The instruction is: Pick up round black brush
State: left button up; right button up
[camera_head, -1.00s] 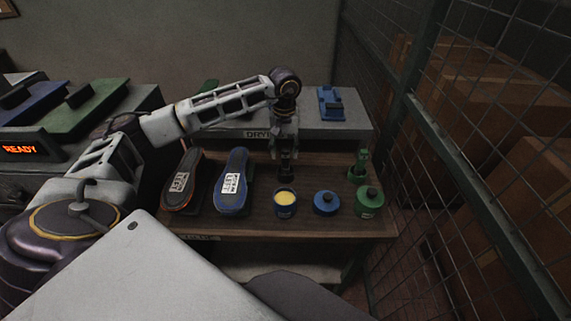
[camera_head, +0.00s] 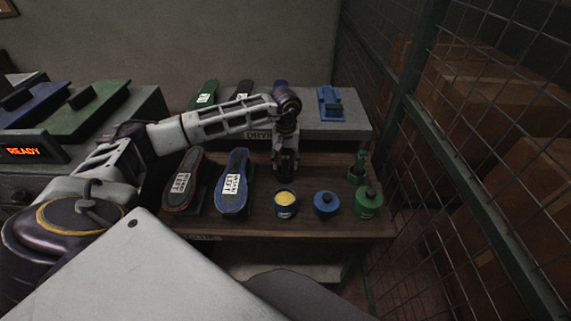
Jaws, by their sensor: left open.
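My left gripper (camera_head: 285,168) points down over the wooden bench, behind the open blue pot of yellow paste (camera_head: 285,199). Its fingers are open. The black brush stands upright at that spot, and the gripper mostly hides it. I cannot tell whether the fingers touch it. A green brush (camera_head: 361,163) stands in a green holder to the right. My right gripper is not in view.
A dark orange-edged sole (camera_head: 184,181) and a blue sole (camera_head: 232,184) lie left. The grey dryer shelf (camera_head: 345,127) is behind. A mesh fence borders the right.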

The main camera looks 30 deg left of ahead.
pick_arm(q)
jog(key=shift+f, duration=0.15)
dwell(0.3)
jog(key=c, duration=1.1)
jog(key=shift+r+b, duration=0.55)
jog(key=shift+r, duration=4.5)
